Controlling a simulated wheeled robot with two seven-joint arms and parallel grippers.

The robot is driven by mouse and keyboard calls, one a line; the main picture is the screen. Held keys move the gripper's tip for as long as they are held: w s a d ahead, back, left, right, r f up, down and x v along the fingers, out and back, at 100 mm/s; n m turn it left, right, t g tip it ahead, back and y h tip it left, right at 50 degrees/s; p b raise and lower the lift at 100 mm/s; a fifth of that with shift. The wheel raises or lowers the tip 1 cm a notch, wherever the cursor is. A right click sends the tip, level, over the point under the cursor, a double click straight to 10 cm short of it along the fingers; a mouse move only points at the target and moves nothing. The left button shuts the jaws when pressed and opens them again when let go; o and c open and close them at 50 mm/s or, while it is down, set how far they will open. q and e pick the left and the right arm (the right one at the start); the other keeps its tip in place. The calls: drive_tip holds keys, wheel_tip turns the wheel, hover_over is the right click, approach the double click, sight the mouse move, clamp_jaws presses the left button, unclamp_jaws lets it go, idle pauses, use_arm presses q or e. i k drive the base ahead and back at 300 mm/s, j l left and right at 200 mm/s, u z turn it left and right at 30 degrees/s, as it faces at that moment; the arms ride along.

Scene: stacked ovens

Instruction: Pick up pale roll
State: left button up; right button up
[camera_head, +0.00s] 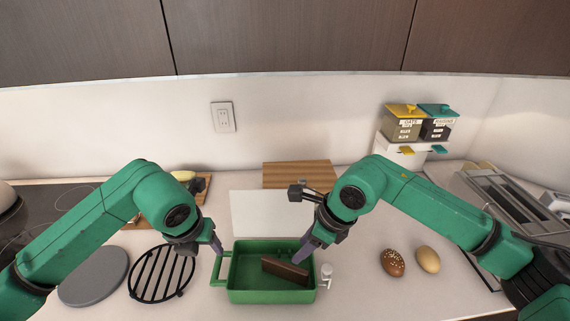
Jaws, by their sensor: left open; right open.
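The pale roll (428,259) lies on the counter at the right, just right of a darker seeded brown roll (393,263). The two rolls are close together. My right gripper (308,252) is open at the right rim of the green tray, well to the left of both rolls. My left gripper (217,246) is open at the tray's left end, near its handle. Neither gripper holds anything that I can see.
The green tray (270,297) holds a brown block (286,272). A black trivet (161,274) and a grey round plate (93,277) lie to its left. A small white item (326,272) stands right of the tray. Dispensers (421,122) are at the back right.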

sight(428, 258)
drive_tip(key=k, duration=1.5)
